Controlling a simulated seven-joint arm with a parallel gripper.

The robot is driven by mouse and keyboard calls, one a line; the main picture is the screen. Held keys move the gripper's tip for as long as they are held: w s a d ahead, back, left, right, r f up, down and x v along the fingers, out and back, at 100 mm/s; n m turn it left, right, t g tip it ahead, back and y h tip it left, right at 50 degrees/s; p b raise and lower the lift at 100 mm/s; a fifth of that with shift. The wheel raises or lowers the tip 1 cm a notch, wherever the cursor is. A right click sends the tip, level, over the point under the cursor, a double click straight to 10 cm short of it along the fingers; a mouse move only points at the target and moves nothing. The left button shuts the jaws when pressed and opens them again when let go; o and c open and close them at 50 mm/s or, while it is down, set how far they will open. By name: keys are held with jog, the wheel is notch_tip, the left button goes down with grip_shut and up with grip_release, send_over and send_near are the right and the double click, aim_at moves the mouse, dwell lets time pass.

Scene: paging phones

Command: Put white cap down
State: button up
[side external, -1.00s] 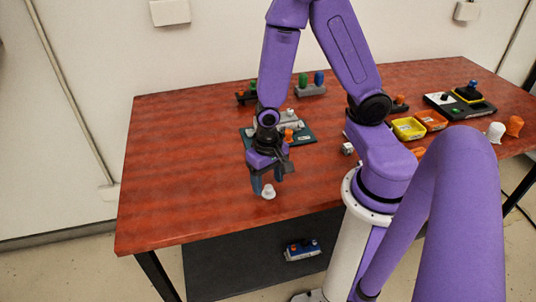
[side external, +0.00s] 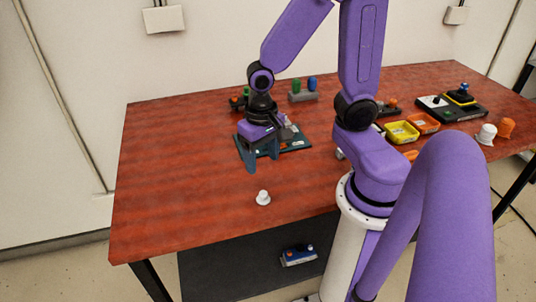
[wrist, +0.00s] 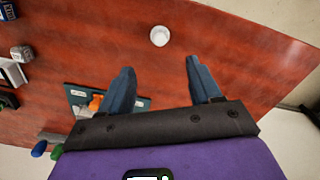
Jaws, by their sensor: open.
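The white cap (side external: 263,198) stands on the red-brown table (side external: 180,170) near its front edge, apart from everything else. It also shows in the wrist view (wrist: 159,36), beyond the fingertips. My gripper (side external: 263,163) is behind the cap in the side view, above the table, with clear space between them. Its two blue-grey fingers are spread wide in the wrist view (wrist: 160,65) and nothing is between them. The fingers do not touch the cap.
A dark green board (side external: 296,138) with small parts lies behind my gripper, partly hidden by it. Yellow (side external: 402,132) and orange (side external: 424,123) trays sit at the right. Table left is clear.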

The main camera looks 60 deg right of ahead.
jog(key=s+a+r+n, duration=0.1)
jog(key=s+r+n, duration=0.2)
jog(key=s+n, duration=0.2)
jog(key=s+a+r+n, duration=0.2)
jog(key=s+n, duration=0.3)
jog(key=n, duration=0.6)
jog(key=shift+r+n, duration=0.4)
jog(key=shift+r, duration=0.35)
jog(key=shift+w, duration=0.1)
jog(key=shift+c, duration=0.3)
